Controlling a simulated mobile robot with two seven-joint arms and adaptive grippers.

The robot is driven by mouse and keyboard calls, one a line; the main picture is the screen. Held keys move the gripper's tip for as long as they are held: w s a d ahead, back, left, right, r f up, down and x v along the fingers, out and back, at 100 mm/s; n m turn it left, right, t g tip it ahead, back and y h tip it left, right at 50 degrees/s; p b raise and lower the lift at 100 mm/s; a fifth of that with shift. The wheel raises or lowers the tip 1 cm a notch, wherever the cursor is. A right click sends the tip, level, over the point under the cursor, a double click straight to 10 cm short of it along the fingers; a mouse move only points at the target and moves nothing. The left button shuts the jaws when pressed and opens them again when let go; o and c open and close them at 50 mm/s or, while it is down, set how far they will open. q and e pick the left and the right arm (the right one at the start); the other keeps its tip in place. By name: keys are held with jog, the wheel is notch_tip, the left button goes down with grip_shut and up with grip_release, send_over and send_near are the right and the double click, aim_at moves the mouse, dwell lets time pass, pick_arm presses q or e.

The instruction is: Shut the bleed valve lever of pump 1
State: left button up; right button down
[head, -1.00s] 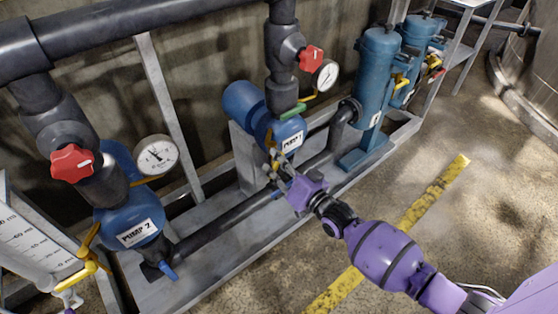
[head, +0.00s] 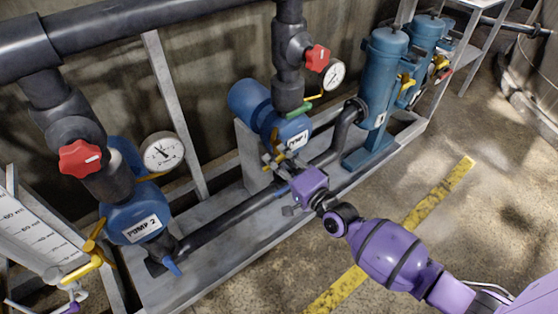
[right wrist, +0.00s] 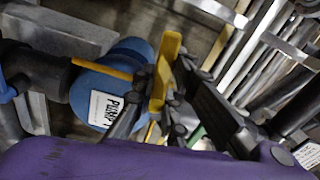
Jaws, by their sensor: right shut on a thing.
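Pump 1 (head: 292,133) is the blue unit with a white label at the middle of the head view; the label (right wrist: 102,108) also shows in the right wrist view. My right gripper (head: 272,163) is at its front, just below the label. In the right wrist view its dark fingers (right wrist: 170,98) are shut on a flat yellow lever (right wrist: 167,65), which stands out above them. The lever's pivot is hidden behind the fingers.
Pump 2 (head: 133,215) stands at the left with a gauge (head: 162,152) and a red knob (head: 80,157). Pump 1 has a red knob (head: 317,58) and a green handle (head: 299,110) above. Blue cylinders (head: 383,80) stand behind at right. The floor in front is open.

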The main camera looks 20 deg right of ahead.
jog(key=shift+r+m, duration=0.15)
jog(key=shift+m, duration=0.65)
jog(key=c, duration=1.7)
grip_release()
jog(key=shift+c, duration=0.2)
jog(key=v, duration=1.2)
jog(key=shift+r, duration=0.1)
